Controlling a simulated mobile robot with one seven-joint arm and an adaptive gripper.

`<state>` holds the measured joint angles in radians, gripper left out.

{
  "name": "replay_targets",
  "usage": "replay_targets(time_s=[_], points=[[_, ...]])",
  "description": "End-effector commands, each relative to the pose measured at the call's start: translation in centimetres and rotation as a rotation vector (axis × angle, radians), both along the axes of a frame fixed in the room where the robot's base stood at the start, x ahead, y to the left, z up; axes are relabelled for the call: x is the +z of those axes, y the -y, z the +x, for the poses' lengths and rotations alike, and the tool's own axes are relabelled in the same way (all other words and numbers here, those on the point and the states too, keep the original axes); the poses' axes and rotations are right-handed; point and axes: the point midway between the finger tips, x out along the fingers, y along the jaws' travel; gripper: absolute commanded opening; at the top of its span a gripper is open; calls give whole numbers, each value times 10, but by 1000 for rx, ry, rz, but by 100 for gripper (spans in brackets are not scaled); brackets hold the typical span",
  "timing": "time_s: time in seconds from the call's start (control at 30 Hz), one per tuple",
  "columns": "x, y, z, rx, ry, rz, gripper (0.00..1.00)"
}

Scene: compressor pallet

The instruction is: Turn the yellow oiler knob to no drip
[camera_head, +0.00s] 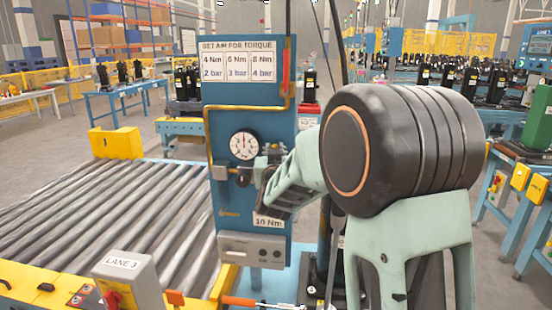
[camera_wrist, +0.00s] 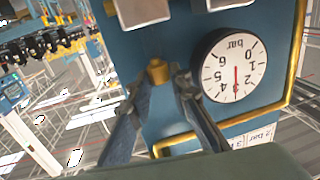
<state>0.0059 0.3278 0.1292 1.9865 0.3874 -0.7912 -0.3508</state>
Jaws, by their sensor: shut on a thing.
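The yellow oiler knob (camera_wrist: 157,71) is a small brass-yellow cylinder in the wrist view, standing out from the blue panel (camera_wrist: 190,45). My gripper (camera_wrist: 159,78) has one finger on each side of it and is shut on it. In the head view my gripper (camera_head: 262,176) reaches the panel's lower middle from the right, and it hides the knob there. The white round gauge (camera_head: 244,145) is just left of my gripper. It also shows in the wrist view (camera_wrist: 232,68), upside down, with its red needle near 3 bar. Any drip is not visible.
A torque chart (camera_head: 237,60) is at the panel's top, with a yellow pipe (camera_head: 292,70) along its edge. A "10 Nm" label (camera_head: 269,221) and a grey box (camera_head: 252,248) are below. A roller conveyor (camera_head: 110,215) lies left, with a "LANE 3" switch box (camera_head: 128,278) in front.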

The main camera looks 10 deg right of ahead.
Motion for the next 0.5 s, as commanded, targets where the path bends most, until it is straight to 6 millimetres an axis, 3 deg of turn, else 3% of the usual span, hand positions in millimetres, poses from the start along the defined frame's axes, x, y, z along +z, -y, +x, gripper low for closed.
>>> replay_targets(time_s=[0.5], points=[[2,-6,2,-200,0,-1,0]])
